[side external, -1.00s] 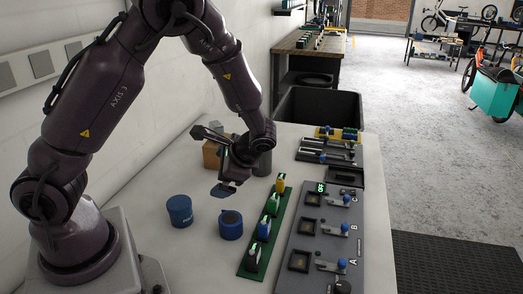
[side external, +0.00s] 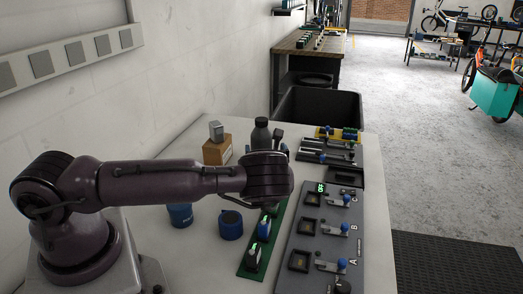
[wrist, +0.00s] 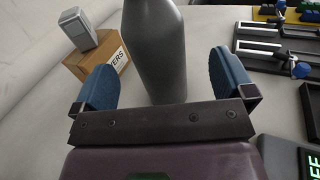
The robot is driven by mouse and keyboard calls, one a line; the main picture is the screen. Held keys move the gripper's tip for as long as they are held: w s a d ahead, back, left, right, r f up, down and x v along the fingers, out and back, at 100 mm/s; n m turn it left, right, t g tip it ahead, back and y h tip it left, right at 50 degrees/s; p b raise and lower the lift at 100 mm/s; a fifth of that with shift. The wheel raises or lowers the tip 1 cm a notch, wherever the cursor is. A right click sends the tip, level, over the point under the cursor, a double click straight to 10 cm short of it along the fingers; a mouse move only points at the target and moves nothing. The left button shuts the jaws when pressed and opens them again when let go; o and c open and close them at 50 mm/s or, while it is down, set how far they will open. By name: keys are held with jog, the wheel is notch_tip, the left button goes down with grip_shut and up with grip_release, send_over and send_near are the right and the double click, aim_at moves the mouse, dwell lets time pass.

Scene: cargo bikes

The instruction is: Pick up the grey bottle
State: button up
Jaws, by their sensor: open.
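The grey bottle (side external: 261,133) stands upright at the back of the white table. In the wrist view the grey bottle (wrist: 158,50) rises between the two blue fingers of my gripper (wrist: 164,82), with its top out of frame. The fingers are apart, with a gap on each side of the bottle. In the side view my arm hides most of the gripper and the bottle's lower part.
A cardboard box (side external: 217,152) with a small grey block (side external: 216,131) on it stands left of the bottle. Two blue containers, one a jar (side external: 231,225), stand nearer. A grey switch panel (side external: 319,240) and a green strip (side external: 252,262) lie to the right.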

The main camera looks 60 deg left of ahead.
jog(key=x, duration=0.6)
jog(key=shift+s, duration=0.25)
jog(key=c, duration=1.3)
jog(key=shift+r, duration=0.1)
jog(key=shift+c, duration=0.5)
